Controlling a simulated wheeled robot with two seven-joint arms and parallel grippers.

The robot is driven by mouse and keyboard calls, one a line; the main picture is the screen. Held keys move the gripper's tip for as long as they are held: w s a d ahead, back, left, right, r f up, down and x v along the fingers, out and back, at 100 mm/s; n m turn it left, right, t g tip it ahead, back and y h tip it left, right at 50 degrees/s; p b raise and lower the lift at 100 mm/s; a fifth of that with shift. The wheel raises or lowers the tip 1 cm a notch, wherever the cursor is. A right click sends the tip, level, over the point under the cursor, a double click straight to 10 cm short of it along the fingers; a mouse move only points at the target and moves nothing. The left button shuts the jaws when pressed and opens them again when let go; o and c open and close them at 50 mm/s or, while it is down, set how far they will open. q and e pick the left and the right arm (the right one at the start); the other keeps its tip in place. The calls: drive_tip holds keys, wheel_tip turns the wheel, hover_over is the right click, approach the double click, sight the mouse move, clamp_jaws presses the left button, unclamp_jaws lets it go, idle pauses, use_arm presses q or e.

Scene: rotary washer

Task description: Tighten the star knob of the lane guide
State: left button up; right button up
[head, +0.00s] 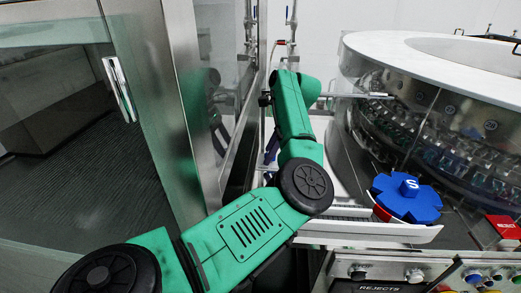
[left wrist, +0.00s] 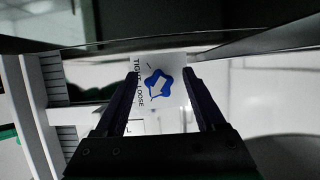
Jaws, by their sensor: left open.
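The star knob (left wrist: 158,84) is a small blue star shape with a pale centre, seen in the left wrist view on a white plate (left wrist: 172,120). The plate carries the words TIGHT and LOOSE beside the knob. My left gripper (left wrist: 161,78) is open, its two dark fingers on either side of the knob in the picture. A gap shows between each finger and the knob; I cannot tell how far off the knob is in depth. In the head view my green left arm reaches up the middle, and its wrist hides the knob. My right gripper is not in view.
A large blue star wheel (head: 407,197) marked S stands at the right beside the round washer (head: 450,110) with its clear guard. A control panel (head: 400,275) with buttons lies below. A steel-framed glass door (head: 120,95) stands close on the left of my arm.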

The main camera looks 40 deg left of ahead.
use_arm(q)
drive_tip(key=shift+d, duration=0.15)
drive_tip(key=shift+d+r, duration=0.1)
drive_tip(key=shift+c, duration=1.3)
clamp_jaws()
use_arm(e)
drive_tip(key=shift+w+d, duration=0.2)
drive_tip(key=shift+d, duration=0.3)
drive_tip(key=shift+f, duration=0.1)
